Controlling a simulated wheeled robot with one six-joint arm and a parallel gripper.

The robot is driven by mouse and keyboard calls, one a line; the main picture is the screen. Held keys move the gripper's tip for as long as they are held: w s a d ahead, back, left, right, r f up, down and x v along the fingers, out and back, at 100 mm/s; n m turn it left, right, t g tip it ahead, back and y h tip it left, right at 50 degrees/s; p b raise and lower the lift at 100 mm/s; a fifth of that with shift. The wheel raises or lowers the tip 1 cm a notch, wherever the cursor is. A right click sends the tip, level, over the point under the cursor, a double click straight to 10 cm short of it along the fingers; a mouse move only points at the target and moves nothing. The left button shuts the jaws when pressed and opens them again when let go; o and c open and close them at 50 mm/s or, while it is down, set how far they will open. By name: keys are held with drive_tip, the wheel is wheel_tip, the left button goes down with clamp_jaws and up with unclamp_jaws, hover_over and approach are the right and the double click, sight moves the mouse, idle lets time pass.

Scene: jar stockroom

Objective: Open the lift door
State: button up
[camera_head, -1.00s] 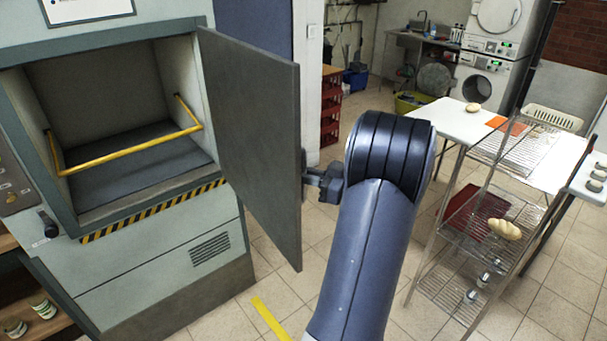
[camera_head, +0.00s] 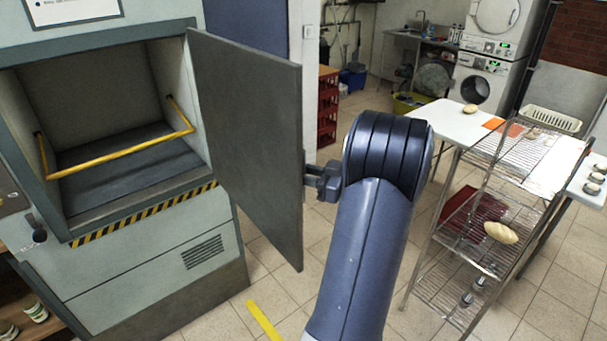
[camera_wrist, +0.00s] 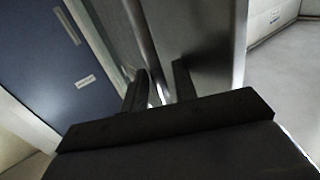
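The lift door (camera_head: 250,140) is a grey panel hinged at the right side of the lift opening. It stands swung well out, and the inside of the lift (camera_head: 110,110) with a yellow bar shows. My gripper (camera_head: 318,182) is at the outer side of the door, near its free edge. In the wrist view my gripper (camera_wrist: 160,85) has its two dark fingers close together on either side of the vertical metal door handle (camera_wrist: 144,45). It looks shut on the handle; the contact itself is partly hidden.
A wire rack (camera_head: 480,230) with bread stands to the right, beside a white table (camera_head: 455,122). Red crates (camera_head: 328,105) stand behind the door. Tiled floor with a yellow strip (camera_head: 263,320) lies free in front of the lift.

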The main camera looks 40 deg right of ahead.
drive_tip(key=shift+s+f, duration=0.1)
drive_tip(key=shift+s, duration=0.05)
drive_tip(key=b+v, duration=0.2)
drive_tip(key=v, duration=0.8)
drive_tip(key=shift+s+d+b, duration=0.15)
drive_tip(key=shift+s+b, duration=0.15)
drive_tip(key=shift+b, duration=0.1)
